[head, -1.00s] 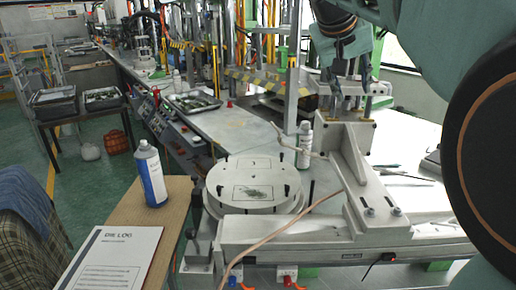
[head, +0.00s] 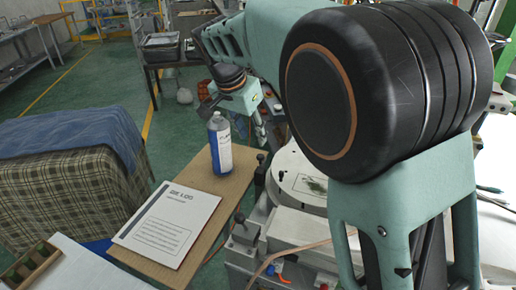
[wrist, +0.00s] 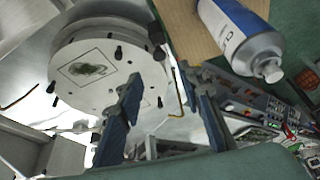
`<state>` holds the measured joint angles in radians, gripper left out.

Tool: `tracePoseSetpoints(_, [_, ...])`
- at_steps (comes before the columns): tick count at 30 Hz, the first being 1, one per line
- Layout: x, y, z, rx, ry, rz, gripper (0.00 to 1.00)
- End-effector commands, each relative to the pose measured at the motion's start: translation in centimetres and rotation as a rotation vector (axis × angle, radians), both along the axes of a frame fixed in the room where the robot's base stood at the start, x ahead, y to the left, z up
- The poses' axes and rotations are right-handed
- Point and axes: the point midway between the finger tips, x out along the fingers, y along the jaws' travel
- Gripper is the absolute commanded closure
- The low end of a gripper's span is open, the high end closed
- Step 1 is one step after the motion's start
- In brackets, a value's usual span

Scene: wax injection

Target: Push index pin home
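A round white turntable plate (head: 300,176) sits on the machine in the head view, partly hidden behind my arm. It also shows at upper left in the wrist view (wrist: 85,92), with several black pegs around its top. A black-topped post (head: 260,158) stands by its left edge, and a black-knobbed pin (head: 239,218) stands at the bench's front corner. I cannot tell which is the index pin. My gripper (head: 262,128) is above and behind the plate's left side. In the wrist view its blue fingers (wrist: 158,75) are apart with nothing held between them.
A blue-labelled bottle (head: 220,145) and a log booklet (head: 168,224) are on the wooden side table (head: 215,228). The bottle (wrist: 240,35) is close to the right finger in the wrist view. A cloth-covered block (head: 70,160) is at left. Open floor lies behind.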

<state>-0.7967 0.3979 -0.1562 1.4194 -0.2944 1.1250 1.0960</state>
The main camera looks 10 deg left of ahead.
Motion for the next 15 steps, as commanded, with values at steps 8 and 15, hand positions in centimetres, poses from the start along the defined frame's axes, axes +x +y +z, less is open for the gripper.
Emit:
tracePoseSetpoints(8, [1.9,-0.9,-5.0,-0.005,0.004,-0.001,0.66])
tracePoseSetpoints(15, [3.2,-1.3,-8.0,-0.004,0.001,-0.001,0.66])
